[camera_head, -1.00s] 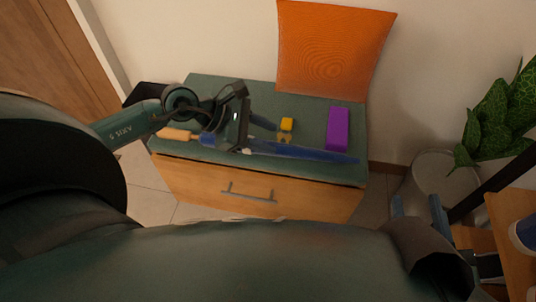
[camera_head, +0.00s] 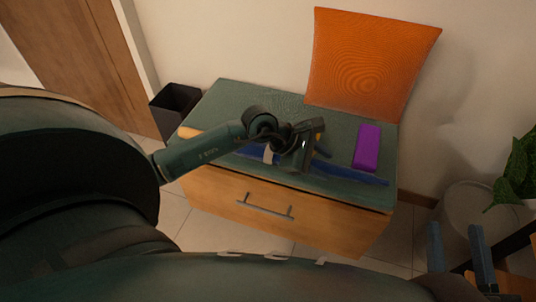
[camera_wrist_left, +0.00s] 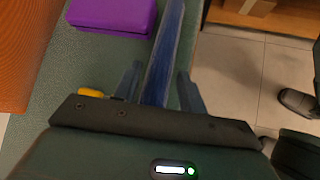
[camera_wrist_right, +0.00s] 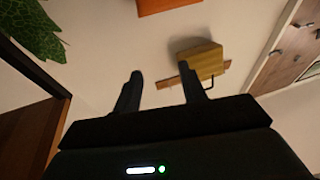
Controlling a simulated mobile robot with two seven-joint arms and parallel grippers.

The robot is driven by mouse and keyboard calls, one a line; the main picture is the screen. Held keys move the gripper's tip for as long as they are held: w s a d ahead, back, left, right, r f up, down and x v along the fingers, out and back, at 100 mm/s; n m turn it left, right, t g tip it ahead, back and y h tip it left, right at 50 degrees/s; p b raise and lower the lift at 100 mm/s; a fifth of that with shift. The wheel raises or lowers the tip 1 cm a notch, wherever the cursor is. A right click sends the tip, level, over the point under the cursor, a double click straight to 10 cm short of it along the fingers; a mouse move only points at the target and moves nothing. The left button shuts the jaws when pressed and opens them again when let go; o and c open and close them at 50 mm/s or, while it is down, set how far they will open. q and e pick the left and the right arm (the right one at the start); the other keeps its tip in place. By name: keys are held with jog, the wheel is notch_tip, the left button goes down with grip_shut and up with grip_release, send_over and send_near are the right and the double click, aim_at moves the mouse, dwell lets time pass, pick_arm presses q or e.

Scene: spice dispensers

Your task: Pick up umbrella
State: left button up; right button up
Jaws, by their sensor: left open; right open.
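The blue umbrella (camera_head: 350,179) lies on the green top of the wooden cabinet, along its front edge. Its light wooden handle (camera_head: 188,132) points left. My left gripper (camera_head: 318,160) is over the umbrella's middle, and the arm hides part of the shaft. In the left wrist view, the umbrella (camera_wrist_left: 165,62) runs between the two open fingers of my left gripper (camera_wrist_left: 159,78); I cannot tell whether they touch it. My right gripper (camera_head: 454,228) is open and empty, off to the right of the cabinet. The right wrist view shows its fingers (camera_wrist_right: 161,74) apart with nothing between them.
A purple block (camera_head: 368,148) and a yellow item (camera_head: 320,126) sit on the cabinet (camera_head: 340,222) behind the umbrella. An orange cushion (camera_head: 370,60) leans against the wall. A dark bin (camera_head: 172,105) stands at left. A potted plant (camera_head: 520,165) stands at right.

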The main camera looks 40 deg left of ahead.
pick_arm(q)
jog(key=shift+x, duration=0.95)
grip_shut()
pick_arm(e)
jog(key=shift+w+r+n+y, duration=0.2)
jog(key=shift+r+n+y, duration=0.1)
jog(key=shift+r, duration=0.3)
